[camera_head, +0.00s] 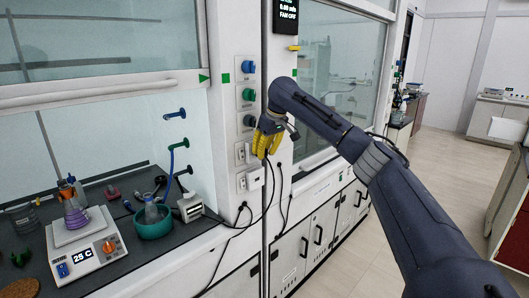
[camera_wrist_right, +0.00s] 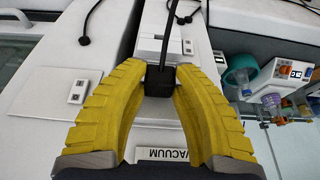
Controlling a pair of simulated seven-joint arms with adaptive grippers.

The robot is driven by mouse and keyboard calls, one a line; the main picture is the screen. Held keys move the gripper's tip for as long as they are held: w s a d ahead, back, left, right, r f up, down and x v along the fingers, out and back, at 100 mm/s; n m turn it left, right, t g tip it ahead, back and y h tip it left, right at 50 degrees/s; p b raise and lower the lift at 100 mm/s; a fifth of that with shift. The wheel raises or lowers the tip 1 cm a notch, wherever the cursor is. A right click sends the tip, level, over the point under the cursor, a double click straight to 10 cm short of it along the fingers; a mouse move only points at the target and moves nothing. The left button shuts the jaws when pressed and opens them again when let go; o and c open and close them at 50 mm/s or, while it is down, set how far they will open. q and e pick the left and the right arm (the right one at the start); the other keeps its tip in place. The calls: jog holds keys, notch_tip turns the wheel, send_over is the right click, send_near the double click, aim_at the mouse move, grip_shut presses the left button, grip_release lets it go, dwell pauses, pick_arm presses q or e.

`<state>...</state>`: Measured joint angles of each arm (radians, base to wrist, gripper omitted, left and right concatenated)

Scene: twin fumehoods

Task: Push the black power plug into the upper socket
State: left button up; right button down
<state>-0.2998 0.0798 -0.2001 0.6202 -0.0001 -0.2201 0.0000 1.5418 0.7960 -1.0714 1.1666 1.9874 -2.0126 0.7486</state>
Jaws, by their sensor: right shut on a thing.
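My right gripper (camera_head: 265,146) has yellow ribbed fingers and is at the white post between the two fumehoods. In the right wrist view, the gripper (camera_wrist_right: 160,78) is shut on the black power plug (camera_wrist_right: 159,83), with its black cord (camera_wrist_right: 173,38) running away from it. In the head view the fingers hide the plug. The upper socket (camera_head: 240,153) shows partly, just left of the fingers. The lower socket (camera_head: 241,183) is below it, beside a white plug (camera_head: 256,178). I cannot tell whether the black plug touches the socket. My left gripper is out of view.
Coloured valve knobs (camera_head: 248,93) stick out of the post above the sockets. Black cords (camera_head: 244,212) hang down below. The left hood's worktop holds a hotplate (camera_head: 86,246), a green bowl (camera_head: 153,226) and other glassware. The aisle floor (camera_head: 408,225) at right is open.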

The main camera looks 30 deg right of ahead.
jog(key=shift+w+a, duration=0.1)
jog(key=shift+w, duration=0.3)
dwell(0.6)
jog(key=c, duration=1)
grip_release()
jog(key=v, duration=1.2)
